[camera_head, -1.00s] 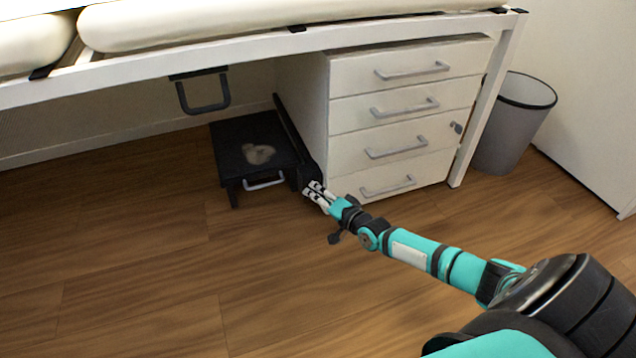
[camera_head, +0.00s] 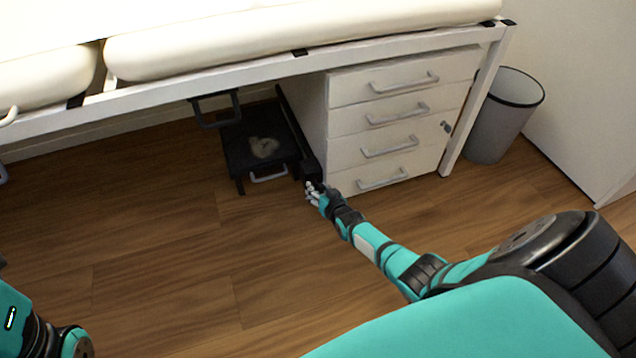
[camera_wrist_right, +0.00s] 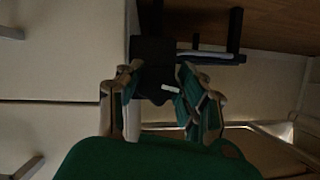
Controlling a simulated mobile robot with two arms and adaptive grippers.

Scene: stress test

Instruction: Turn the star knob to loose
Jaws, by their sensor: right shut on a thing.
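My right gripper (camera_head: 313,188) reaches in from the right at the front end of a black rail (camera_head: 298,135) beside the drawer cabinet. In the head view the knob is hidden by the gripper. My left arm shows at the bottom left; its gripper is out of view.
A low black step (camera_head: 240,150) with a pale patch stands left of the rail. A white drawer cabinet (camera_head: 345,150) is close on the right, under the bed frame (camera_head: 250,68). A grey bin (camera_head: 490,135) stands farther right. The wooden floor (camera_head: 170,270) in front is clear.

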